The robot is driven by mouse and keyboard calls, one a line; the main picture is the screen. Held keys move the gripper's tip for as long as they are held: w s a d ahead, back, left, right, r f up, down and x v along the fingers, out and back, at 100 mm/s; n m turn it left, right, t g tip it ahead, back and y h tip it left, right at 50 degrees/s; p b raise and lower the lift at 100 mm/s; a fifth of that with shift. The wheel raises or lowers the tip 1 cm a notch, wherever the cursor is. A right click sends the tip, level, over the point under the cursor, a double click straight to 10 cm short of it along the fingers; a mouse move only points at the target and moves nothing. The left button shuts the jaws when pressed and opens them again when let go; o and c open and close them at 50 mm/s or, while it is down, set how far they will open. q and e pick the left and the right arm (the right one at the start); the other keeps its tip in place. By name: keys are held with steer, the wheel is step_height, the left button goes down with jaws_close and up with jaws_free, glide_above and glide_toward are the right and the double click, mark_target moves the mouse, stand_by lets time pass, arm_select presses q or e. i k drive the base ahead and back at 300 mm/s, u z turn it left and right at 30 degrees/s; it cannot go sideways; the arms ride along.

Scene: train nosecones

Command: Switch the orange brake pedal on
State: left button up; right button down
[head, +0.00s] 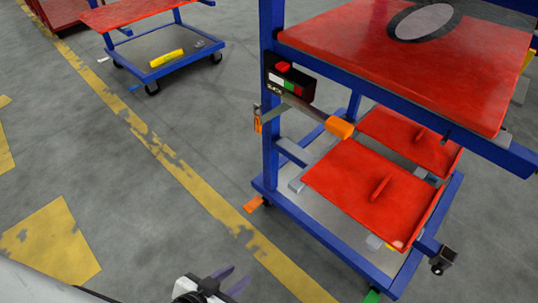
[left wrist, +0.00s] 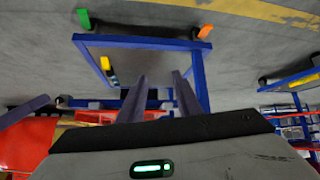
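The orange brake pedal (head: 254,204) sticks out low at the near left corner of the blue cart (head: 310,232), just above the floor. It also shows in the left wrist view (left wrist: 205,31), at the cart's upper right corner. Whether it is on or off I cannot tell. My left gripper (head: 228,281) is at the bottom of the head view, its purple fingers apart and empty. In the left wrist view the open fingers (left wrist: 160,98) point toward the cart, apart from the pedal. My right gripper is not in view.
A green pedal (head: 372,296) is at the cart's near right corner. Red panels (head: 365,190) lie on the cart's lower deck. An orange-ended handle (head: 340,127) juts from its frame. Another cart (head: 165,55) stands farther back. The floor left of the orange pedal is clear.

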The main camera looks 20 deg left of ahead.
mark_target(254, 203)
steer(key=u, duration=1.9)
steer(key=i, duration=1.2)
steer(key=z, duration=2.55)
steer(key=i, duration=0.5)
steer(key=z, duration=0.1)
